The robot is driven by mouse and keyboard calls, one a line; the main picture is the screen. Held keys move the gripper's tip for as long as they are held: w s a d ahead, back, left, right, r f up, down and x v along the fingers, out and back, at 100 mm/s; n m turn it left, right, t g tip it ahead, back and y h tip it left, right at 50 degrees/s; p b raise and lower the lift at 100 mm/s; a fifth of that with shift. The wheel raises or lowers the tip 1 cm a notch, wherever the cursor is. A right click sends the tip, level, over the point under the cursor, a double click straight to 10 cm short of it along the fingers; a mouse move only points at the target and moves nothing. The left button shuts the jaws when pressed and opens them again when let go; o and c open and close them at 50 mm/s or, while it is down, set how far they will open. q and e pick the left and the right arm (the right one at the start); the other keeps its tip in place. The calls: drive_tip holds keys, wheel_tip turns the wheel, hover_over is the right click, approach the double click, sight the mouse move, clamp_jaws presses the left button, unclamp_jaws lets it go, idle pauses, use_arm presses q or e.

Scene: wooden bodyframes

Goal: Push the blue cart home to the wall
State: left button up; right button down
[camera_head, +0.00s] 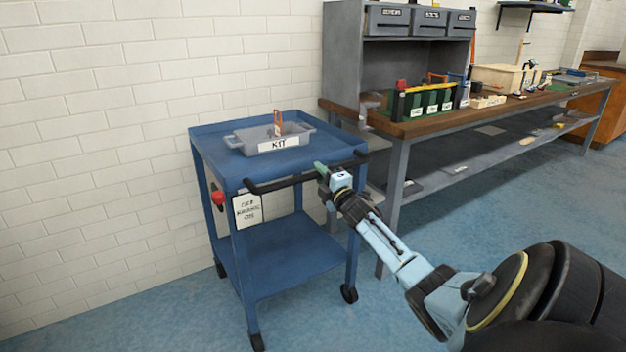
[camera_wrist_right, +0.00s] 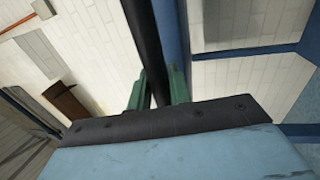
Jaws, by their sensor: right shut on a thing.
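The blue cart (camera_head: 290,254) stands on the floor close to the white brick wall (camera_head: 100,110), left of the workbench. Its black push handle (camera_head: 283,181) runs along the side facing me. My right gripper (camera_head: 323,170) is at the right part of this handle. In the right wrist view, the green fingers (camera_wrist_right: 156,90) are shut on the black handle bar (camera_wrist_right: 143,40), one on each side. A grey bin labelled KIT (camera_head: 268,138) sits on the cart's top with an orange-handled item in it. My left gripper is not in view.
A wooden-topped workbench (camera_head: 440,124) with a grey drawer cabinet (camera_head: 345,60) stands just right of the cart. Tool totes and boxes are on it. A red knob (camera_head: 218,198) and a white sign (camera_head: 248,209) are on the cart. Blue floor (camera_head: 150,310) is clear at left.

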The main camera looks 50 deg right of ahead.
drive_tip(key=shift+r, duration=0.2)
drive_tip(key=shift+d, duration=0.1)
drive_tip(key=c, duration=1.6)
unclamp_jaws()
drive_tip(key=shift+w, duration=0.1)
drive_tip(key=shift+o, duration=1.3)
drive_tip(key=shift+w+f, duration=0.15)
